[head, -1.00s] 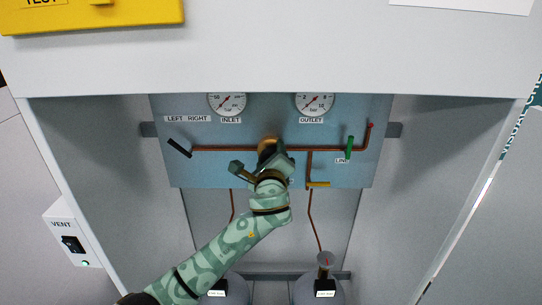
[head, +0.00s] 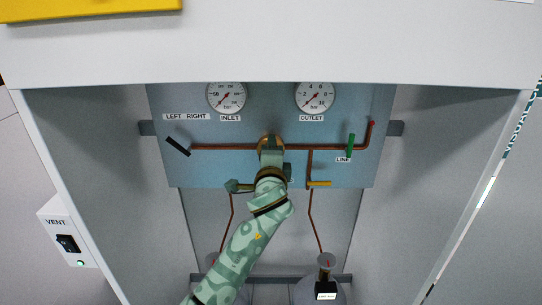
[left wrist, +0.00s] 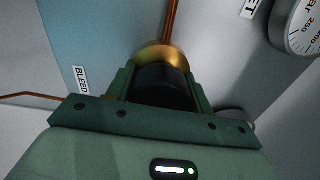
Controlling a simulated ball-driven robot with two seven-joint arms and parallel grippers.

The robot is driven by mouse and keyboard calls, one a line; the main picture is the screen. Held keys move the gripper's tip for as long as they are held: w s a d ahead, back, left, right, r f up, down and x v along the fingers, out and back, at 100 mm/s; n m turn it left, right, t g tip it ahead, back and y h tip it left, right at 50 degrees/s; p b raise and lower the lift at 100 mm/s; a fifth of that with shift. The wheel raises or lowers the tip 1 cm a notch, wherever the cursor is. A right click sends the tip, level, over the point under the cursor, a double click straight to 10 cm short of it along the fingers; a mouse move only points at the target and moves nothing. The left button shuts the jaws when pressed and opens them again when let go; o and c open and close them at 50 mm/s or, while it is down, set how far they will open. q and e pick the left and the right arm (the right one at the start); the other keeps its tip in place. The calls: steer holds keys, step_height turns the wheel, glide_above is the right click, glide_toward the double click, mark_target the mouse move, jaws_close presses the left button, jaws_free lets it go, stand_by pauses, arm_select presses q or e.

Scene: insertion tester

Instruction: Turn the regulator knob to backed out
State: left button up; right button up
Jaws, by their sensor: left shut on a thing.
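The regulator is a brass body (head: 265,140) on the copper pipe in the middle of the blue panel. Its black knob (left wrist: 162,82) shows in the left wrist view, just in front of the brass body (left wrist: 160,55). My left gripper (head: 270,156) points straight at the regulator in the head view and covers the knob there. In the left wrist view my left gripper (left wrist: 160,88) has its two green fingers on either side of the knob, shut on it. The knob's turn position cannot be read. My right gripper is not in view.
Above the pipe are the inlet gauge (head: 227,97) and the outlet gauge (head: 315,97). A black lever (head: 178,146) is at the left, a green line lever (head: 351,145) at the right, and a yellow lever (head: 319,184) below. Cabinet walls flank my arm.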

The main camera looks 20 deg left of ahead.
arm_select(q)
steer(key=shift+f+n, duration=0.1)
steer(key=shift+n, duration=0.3)
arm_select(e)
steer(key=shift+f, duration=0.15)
arm_select(q)
steer(key=o, duration=1)
steer(key=shift+c, duration=0.2)
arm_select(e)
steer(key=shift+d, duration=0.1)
